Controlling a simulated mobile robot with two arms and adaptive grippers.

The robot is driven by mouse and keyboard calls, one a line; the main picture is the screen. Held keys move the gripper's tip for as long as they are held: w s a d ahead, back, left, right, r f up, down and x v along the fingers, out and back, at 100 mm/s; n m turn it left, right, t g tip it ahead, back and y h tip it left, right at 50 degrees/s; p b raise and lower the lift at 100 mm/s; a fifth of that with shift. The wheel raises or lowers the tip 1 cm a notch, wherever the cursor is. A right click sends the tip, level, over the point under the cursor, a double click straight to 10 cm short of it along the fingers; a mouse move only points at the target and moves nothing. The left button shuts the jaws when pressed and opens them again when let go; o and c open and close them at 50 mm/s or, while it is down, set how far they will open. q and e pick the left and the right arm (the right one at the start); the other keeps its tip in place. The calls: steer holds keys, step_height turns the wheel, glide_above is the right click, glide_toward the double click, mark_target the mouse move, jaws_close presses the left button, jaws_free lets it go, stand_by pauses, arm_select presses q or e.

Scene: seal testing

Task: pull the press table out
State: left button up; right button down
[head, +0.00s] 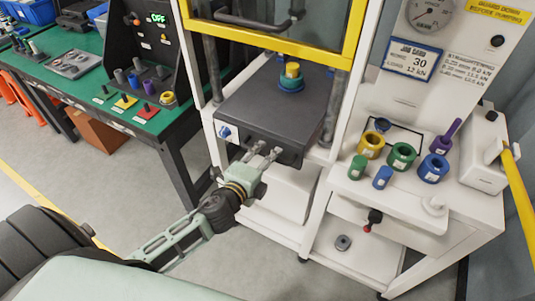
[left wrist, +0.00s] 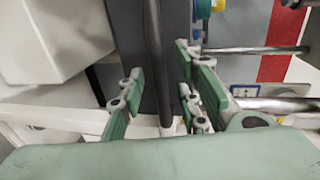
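The press table (head: 270,108) is a dark grey slab in the white press frame, below the yellow-edged guard. A yellow piece on a blue-green ring (head: 291,80) stands on it. My left gripper (head: 263,155) is at the table's front edge, its fingertips close to the front face. In the left wrist view my left gripper (left wrist: 158,95) has its fingers spread, with a dark bar (left wrist: 157,60), seemingly the table's handle, running between them. Gaps show beside the bar; contact cannot be made out. My right gripper is out of view.
A white side bench (head: 455,210) with coloured rings and a gauge panel stands at the right. A green workbench (head: 110,120) with parts is at the left. The grey floor (head: 110,185) between bench and press is open.

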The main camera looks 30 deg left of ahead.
arm_select(q)
steer(key=shift+w+f, duration=0.1)
steer(key=shift+w, duration=0.4)
steer(key=shift+c, duration=0.3)
jaws_close()
